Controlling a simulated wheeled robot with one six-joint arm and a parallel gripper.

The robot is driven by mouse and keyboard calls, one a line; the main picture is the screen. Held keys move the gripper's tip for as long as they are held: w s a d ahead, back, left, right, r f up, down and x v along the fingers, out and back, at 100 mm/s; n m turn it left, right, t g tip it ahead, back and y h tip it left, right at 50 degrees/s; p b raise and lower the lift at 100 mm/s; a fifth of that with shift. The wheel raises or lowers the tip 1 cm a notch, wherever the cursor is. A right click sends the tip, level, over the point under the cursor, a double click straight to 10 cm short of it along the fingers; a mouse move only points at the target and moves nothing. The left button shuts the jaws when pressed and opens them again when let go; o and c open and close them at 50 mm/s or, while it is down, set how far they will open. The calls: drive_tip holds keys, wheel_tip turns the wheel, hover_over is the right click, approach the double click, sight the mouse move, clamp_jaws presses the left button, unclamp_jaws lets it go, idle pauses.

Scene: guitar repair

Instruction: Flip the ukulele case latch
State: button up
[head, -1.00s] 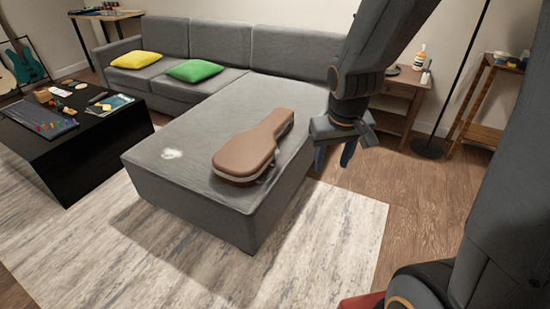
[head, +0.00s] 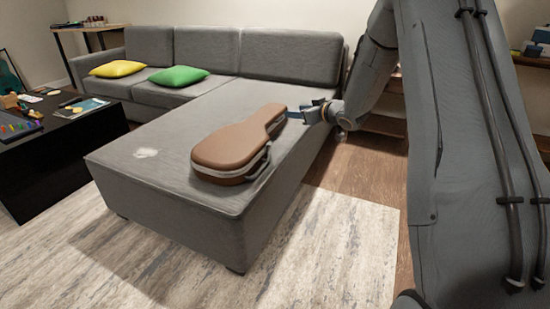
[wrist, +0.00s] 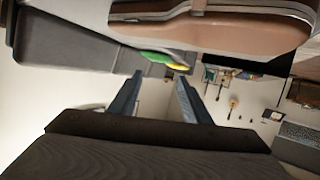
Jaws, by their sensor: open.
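The brown ukulele case (head: 232,150) lies closed on the grey chaise part of the sofa, with a pale band along its seam. It also shows upside down at the top of the wrist view (wrist: 215,32). I cannot make out the latch in either view. My gripper (head: 290,115) is at the right of the case, near its narrow neck end, with its fingers pointing left. In the wrist view the two blue fingers (wrist: 160,82) are apart with nothing between them. I cannot tell whether a finger touches the case.
The grey sofa (head: 150,205) carries a yellow cushion (head: 117,69) and a green cushion (head: 178,76). A black table (head: 60,155) with small items stands at the left. A pale rug (head: 300,260) lies in front, with wood floor at the right.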

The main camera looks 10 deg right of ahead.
wheel_tip(320, 180, down, 16)
drive_tip(key=w+f+n+g+y+b, duration=0.1)
drive_tip(key=w+n+g+y+b, duration=0.3)
drive_tip(key=y+b, duration=0.7)
drive_tip(key=shift+n+t+h, duration=0.6)
drive_tip(key=shift+h, duration=0.3)
drive_tip(key=shift+w+a+r+b, duration=0.1)
drive_tip(key=shift+w+a+b, duration=0.3)
drive_tip(key=shift+a+b, duration=0.6)
drive_tip(key=shift+w+a+r+b, duration=0.1)
drive_tip(key=shift+w+a+b, duration=0.45)
drive_tip(key=shift+a, duration=0.8)
drive_tip(key=shift+w+a+r+b, duration=0.1)
drive_tip(key=shift+w+a+b, duration=0.15)
drive_tip(key=shift+a+b, duration=0.8)
drive_tip(key=shift+a, duration=0.1)
clamp_jaws()
